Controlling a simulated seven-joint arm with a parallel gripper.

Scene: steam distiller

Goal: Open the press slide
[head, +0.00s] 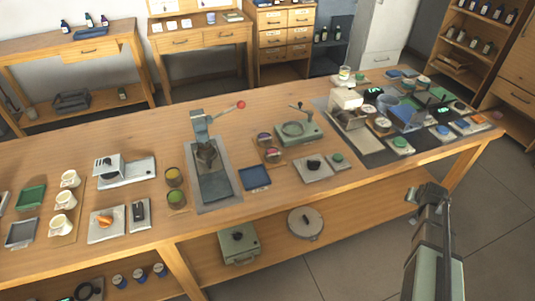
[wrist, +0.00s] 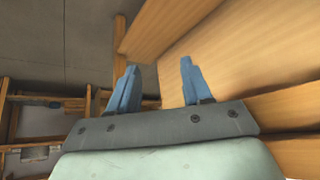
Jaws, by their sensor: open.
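A metal press (head: 205,155) with a red-knobbed lever stands upright on a grey mat in the middle of the bench in the head view. The lever points up and to the right. I cannot make out its slide or whether it is open. My gripper (wrist: 158,66) is open in the wrist view, its two blue fingers apart with nothing between them. In the head view my arm is at the lower right, in front of the bench and well away from the press. The fingers cannot be made out there. The press is not in the wrist view.
The wooden bench (head: 265,209) has a lower shelf. A green lever device (head: 300,131) and a blue tray (head: 255,178) stand right of the press; two jars (head: 175,187) stand left. Equipment crowds the bench's right end. The floor in front is clear.

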